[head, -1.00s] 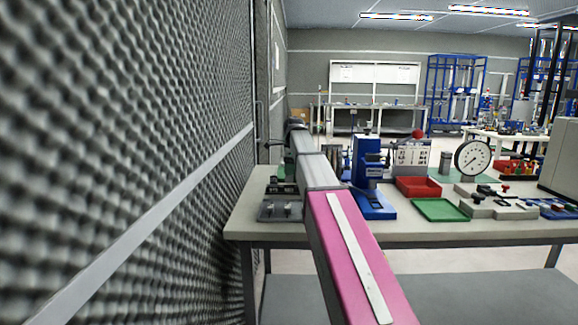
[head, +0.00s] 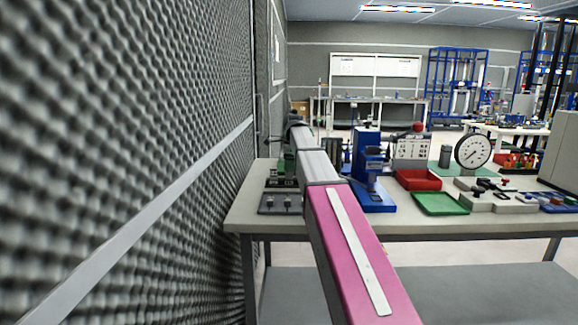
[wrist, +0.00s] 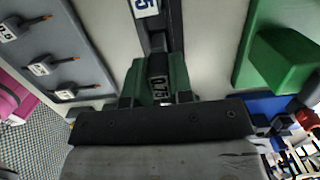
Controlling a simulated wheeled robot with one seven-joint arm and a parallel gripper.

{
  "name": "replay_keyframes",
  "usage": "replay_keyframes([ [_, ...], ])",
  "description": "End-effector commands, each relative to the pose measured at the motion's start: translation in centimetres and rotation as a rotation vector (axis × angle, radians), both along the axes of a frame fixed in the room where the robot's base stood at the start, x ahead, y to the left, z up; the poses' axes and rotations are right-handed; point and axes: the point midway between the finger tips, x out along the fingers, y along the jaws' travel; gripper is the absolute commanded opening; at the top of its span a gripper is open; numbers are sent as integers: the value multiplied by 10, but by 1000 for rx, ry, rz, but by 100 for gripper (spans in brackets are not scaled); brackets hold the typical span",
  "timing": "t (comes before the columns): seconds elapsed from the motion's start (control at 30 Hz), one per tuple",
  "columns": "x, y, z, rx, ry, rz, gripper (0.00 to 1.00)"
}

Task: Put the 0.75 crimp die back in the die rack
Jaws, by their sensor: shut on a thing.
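In the head view my arm covers the gripper and die.
A grey board (wrist: 62,62) with several tagged, orange-tipped pieces lies left in the wrist view; a green block (wrist: 283,62) stands right. In the head view, a blue press (head: 370,170), red bin (head: 418,180) and green tray (head: 440,204) stand right of my arm. A foam wall (head: 120,150) is close on the left.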

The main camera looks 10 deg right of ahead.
Motion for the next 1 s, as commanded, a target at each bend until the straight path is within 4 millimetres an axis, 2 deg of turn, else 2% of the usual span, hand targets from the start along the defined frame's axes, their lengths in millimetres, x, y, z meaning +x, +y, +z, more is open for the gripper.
replay_keyframes([
  [0.97,0,0,-21,0,0,0,0],
  [1.0,0,0,-21,0,0,0,28],
])
